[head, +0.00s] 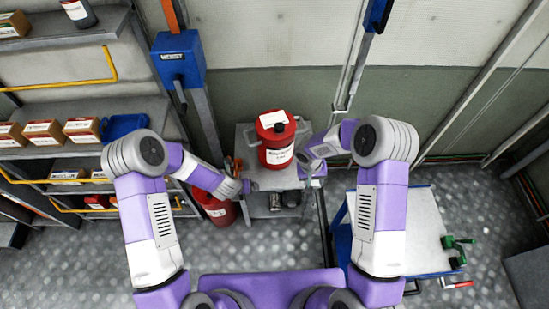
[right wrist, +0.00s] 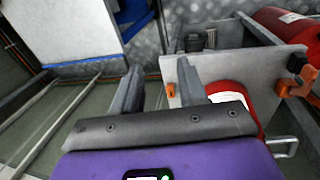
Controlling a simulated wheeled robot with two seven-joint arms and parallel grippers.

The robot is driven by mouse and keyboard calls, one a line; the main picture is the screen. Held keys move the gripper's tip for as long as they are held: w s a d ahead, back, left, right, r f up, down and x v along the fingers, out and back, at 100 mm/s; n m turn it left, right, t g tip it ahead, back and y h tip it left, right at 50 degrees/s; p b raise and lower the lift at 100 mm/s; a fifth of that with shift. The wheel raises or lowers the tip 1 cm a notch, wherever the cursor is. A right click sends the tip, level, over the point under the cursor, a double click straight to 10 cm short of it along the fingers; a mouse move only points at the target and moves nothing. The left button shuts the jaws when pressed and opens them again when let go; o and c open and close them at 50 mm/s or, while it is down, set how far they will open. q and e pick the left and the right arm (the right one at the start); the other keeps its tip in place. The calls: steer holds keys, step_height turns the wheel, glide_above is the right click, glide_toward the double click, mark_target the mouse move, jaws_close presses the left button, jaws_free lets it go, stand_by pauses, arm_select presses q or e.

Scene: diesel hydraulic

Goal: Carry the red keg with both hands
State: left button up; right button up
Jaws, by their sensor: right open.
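The red keg (head: 276,152) stands upright on a small grey stand in the head view, with a white label, a dark cap and metal handles at its sides. Part of it shows behind a finger in the right wrist view (right wrist: 252,118), with one handle (right wrist: 282,142). My right gripper (head: 313,174) is just right of the keg; its fingers (right wrist: 160,85) are apart with nothing between them. My left gripper (head: 250,186) is left of the keg and below it in the picture, apart from it. Its fingers are too small to read.
The grey stand (head: 246,141) has dark items on its lower shelf. A red container (head: 218,212) is on the floor to its left. A white-topped blue cart (head: 424,225) with a green tool (head: 460,245) stands right. Shelves with boxes (head: 82,129) are left; a blue hoist post (head: 180,60) is behind.

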steer(key=shift+w+f, duration=0.1)
steer(key=shift+w, duration=0.15)
steer(key=shift+o, duration=0.9)
arm_select(q)
steer(key=shift+w+f, duration=0.1)
steer(key=shift+w, duration=0.15)
arm_select(e)
steer(key=o, duration=0.6)
steer(key=shift+o, duration=0.2)
step_height(320, 180, up, 12)
steer(key=a, duration=0.2)
steer(key=shift+w+a, duration=0.15)
steer(key=shift+w, duration=0.25)
